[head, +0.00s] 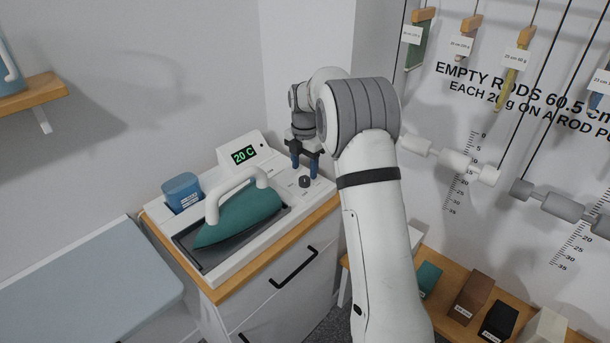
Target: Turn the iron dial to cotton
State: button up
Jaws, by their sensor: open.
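The iron dial (305,182) is a small dark knob on the white panel at the right end of the ironing station (258,250). Its pointer and the marks around it are too small to read. A teal iron (237,218) with a white handle rests in the dark tray left of the dial. A display (243,154) behind the iron reads 20 C in green. My gripper (305,170) points down, open, with its blue-tipped fingers above or just behind the dial. I cannot tell whether they touch the panel.
A blue container (182,191) sits at the station's left. A grey-blue ironing board (90,285) lies at lower left. White drawers (285,290) stand below the station. Coloured blocks (470,297) sit on a low wooden shelf at right, under hanging rods (450,162).

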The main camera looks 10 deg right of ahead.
aim_at(304, 179)
jog(key=shift+f, duration=2)
jog(key=shift+c, duration=0.5)
jog(key=c, duration=0.9)
